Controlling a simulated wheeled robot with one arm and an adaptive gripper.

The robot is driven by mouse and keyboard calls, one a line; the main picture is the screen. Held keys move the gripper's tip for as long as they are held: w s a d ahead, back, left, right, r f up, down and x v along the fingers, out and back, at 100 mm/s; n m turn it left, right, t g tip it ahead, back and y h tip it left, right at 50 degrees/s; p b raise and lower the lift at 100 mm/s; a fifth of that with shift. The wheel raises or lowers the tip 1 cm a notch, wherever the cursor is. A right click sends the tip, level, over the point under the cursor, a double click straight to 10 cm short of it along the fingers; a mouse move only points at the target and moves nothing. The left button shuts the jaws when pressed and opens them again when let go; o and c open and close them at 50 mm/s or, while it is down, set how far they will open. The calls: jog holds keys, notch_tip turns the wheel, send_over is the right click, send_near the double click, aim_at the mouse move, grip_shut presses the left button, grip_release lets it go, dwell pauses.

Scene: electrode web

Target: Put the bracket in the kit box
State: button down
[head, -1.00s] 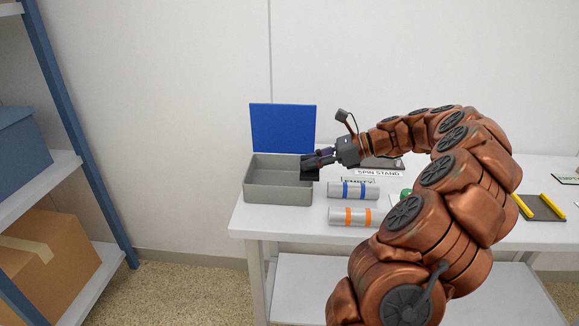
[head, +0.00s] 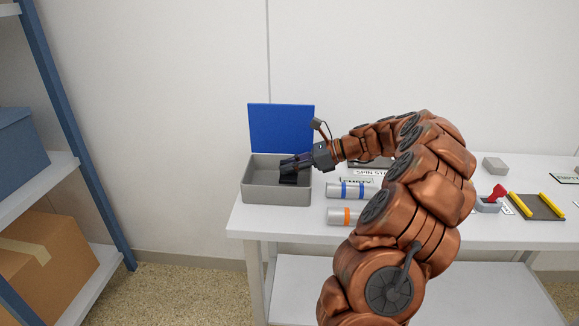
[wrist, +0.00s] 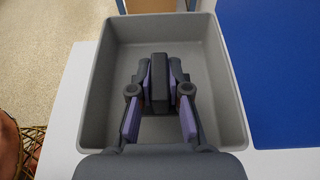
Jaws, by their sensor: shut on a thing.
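The grey kit box (head: 276,196) stands open at the left end of the table, its blue lid (head: 281,127) raised at the back. My gripper (head: 290,166) is over the box opening, and its fingers are shut on the dark bracket (head: 288,179). In the wrist view the bracket (wrist: 160,85) sits between the two finger pads, inside the outline of the box walls (wrist: 92,95). I cannot tell whether the bracket touches the box floor. The rest of the bracket's shape is hidden by the fingers.
A cylinder with blue bands (head: 350,190) and one with orange bands (head: 343,216) lie just right of the box. A red-topped item (head: 490,203) and a dark mat with yellow bars (head: 537,206) are farther right. A shelf (head: 45,190) stands left.

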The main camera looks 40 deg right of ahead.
jog(key=shift+f, duration=0.6)
jog(key=c, duration=1.1)
grip_release()
jog(key=shift+c, duration=0.2)
jog(key=shift+r, duration=0.1)
jog(key=shift+r, duration=0.25)
jog(key=v, duration=1.2)
jog(key=shift+r+p, duration=0.25)
jog(key=shift+p, duration=0.2)
